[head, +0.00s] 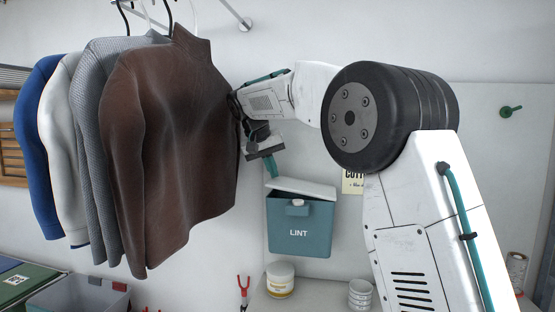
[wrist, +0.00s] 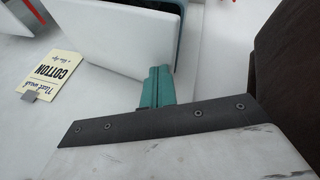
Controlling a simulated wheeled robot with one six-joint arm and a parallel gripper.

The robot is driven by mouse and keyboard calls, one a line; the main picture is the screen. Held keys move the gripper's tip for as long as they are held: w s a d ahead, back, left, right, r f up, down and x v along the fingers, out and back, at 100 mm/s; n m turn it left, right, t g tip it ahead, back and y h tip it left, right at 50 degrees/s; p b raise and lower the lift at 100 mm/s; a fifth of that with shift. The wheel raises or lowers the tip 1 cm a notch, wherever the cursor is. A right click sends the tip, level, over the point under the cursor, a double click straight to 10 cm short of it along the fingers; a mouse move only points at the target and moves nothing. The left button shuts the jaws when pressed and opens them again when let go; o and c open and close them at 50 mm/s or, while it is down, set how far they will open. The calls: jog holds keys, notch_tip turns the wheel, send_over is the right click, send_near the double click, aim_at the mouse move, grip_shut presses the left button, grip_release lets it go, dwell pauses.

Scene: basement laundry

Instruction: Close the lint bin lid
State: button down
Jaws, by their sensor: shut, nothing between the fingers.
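The teal lint bin (head: 300,232), marked LINT, is on the wall at the centre of the head view. Its white lid (head: 305,188) sits tilted over the top with a dark gap beneath, so it looks partly open. The lid shows as a white slab in the wrist view (wrist: 115,38), with a bit of the teal bin behind it. My gripper (head: 271,168) is shut and empty, its teal fingers pointing down just above the lid's left end. The fingers are together in the wrist view (wrist: 159,84), close to the lid's edge; I cannot tell whether they touch.
Hanging garments, the nearest a brown shirt (head: 172,150), are close at the left of my gripper. A COTTON card (head: 352,182) is on the wall right of the bin. A jar (head: 280,279) and stacked white cups (head: 361,294) stand on the counter below.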

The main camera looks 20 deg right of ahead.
jog(key=shift+w+a+f, duration=0.2)
jog(key=shift+f, duration=0.6)
